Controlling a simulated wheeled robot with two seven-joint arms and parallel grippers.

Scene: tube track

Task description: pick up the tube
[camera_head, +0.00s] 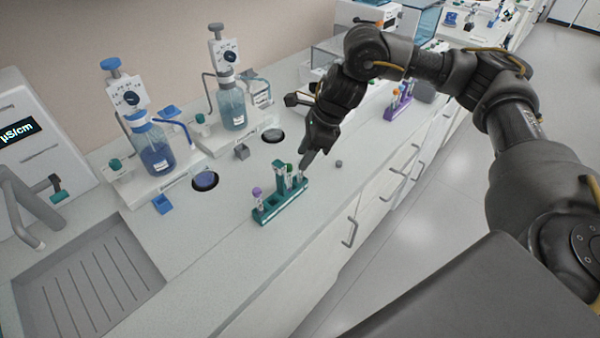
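A green tube rack (268,214) stands near the front edge of the lab bench. It holds a tube with a purple cap (257,192) at its left end and a tube with a dark green cap (289,169) toward its right end. My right gripper (308,160) points down just above and beside the rack's right end, close to the green-capped tube. It is small and dark here, so I cannot tell whether its fingers are open or touch a tube. My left gripper is not in view.
Two bottles with dispensers, one blue (155,152) and one pale (231,108), stand behind the rack. A sink (90,285) is at the lower left. A purple rack (399,103) stands farther right. A small grey object (339,163) lies on the bench (205,240).

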